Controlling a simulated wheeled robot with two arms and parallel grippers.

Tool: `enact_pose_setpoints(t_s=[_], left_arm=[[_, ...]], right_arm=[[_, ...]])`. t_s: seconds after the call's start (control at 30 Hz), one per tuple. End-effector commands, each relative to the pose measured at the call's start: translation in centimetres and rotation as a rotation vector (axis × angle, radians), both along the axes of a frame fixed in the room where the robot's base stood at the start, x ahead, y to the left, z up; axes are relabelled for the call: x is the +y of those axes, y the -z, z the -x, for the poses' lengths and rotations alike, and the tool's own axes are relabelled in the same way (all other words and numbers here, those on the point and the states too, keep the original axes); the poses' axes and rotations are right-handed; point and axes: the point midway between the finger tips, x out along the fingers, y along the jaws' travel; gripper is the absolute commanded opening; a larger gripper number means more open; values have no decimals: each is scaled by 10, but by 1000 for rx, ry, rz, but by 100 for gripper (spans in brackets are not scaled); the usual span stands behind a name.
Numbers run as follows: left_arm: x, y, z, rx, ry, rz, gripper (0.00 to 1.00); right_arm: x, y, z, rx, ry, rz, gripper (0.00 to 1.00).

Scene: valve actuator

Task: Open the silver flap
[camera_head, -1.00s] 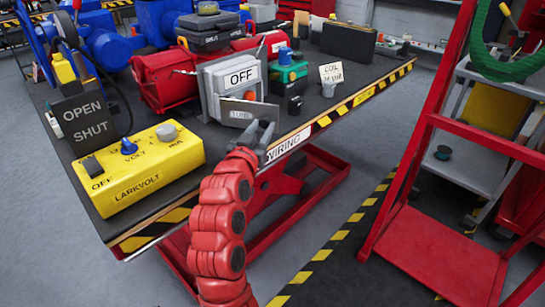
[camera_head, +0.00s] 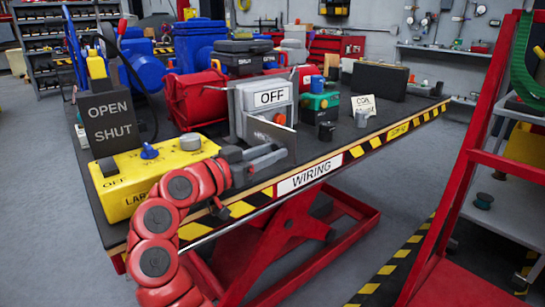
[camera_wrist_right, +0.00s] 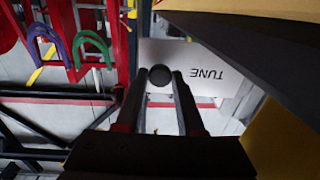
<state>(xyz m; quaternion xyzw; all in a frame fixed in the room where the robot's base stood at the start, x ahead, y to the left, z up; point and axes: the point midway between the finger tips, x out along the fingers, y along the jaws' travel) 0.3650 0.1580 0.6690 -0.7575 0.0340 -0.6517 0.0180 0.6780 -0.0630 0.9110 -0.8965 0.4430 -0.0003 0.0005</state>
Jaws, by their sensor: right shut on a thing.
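The silver flap (camera_head: 285,143) is a flat plate on the front of the grey OFF box (camera_head: 242,122). It stands out at an angle from the box in the head view. In the right wrist view the plate (camera_wrist_right: 225,60) carries the label TUNE. My right gripper (camera_head: 272,154) is at the flap's front side. In the right wrist view its fingers (camera_wrist_right: 160,78) close on a dark round knob (camera_wrist_right: 160,73) in front of the plate. The knob is hidden by the fingers in the head view. My left gripper is not in view.
The WIRING table edge (camera_head: 310,177) runs below the gripper.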

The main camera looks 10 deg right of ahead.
Motion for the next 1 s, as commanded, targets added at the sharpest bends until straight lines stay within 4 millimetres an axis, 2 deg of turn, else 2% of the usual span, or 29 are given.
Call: enact_pose_setpoints(t_s=[0.4,0.43,0.57,0.87,1.0], left_arm=[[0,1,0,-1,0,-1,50],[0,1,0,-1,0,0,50],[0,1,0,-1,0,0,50],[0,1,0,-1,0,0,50],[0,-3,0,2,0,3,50]], right_arm=[[0,2,0,5,6,0,0],[0,2,0,5,6,0,43],[0,1,0,4,5,0,66],[1,0,0,2,3,0,68],[10,-1,6,3,0,1,68]])
